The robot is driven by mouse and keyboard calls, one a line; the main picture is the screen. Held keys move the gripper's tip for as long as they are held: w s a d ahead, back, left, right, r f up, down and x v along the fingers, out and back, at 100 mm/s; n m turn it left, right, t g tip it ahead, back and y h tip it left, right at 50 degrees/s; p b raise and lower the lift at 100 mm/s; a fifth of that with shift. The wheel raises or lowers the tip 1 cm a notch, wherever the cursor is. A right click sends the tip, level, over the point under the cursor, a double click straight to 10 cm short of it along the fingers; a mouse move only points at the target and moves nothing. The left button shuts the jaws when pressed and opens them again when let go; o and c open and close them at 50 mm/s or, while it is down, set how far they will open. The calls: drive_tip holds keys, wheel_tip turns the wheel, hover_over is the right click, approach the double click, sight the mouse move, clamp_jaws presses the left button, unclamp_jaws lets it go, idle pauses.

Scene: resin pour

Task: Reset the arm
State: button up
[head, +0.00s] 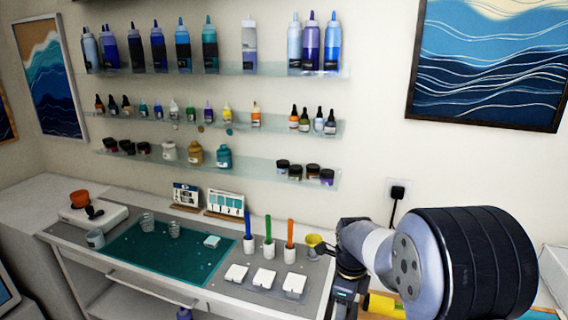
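My arm fills the lower right of the head view, with a thick dark-ribbed joint close to the camera and grey and black links beyond it. The arm bends down at the right end of the workbench (225,291). A dark part at its far end, likely my gripper (345,298), points down near the bench edge. Its fingers are not clear, and I cannot tell whether they are open or hold anything. A small yellow cup (315,242) shows just left of the arm; whether it touches the arm is unclear.
A green mat (150,262) bears clear cups (147,222). Blue, green and orange sticks (268,230) stand in white holders beside white square molds (264,278). An orange cup (80,199) sits on a white device at left. Glass shelves (215,69) hold bottles above.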

drive_tip(key=m, duration=0.4)
drive_tip(key=shift+r, duration=1.95)
drive_tip(key=shift+s, duration=0.1)
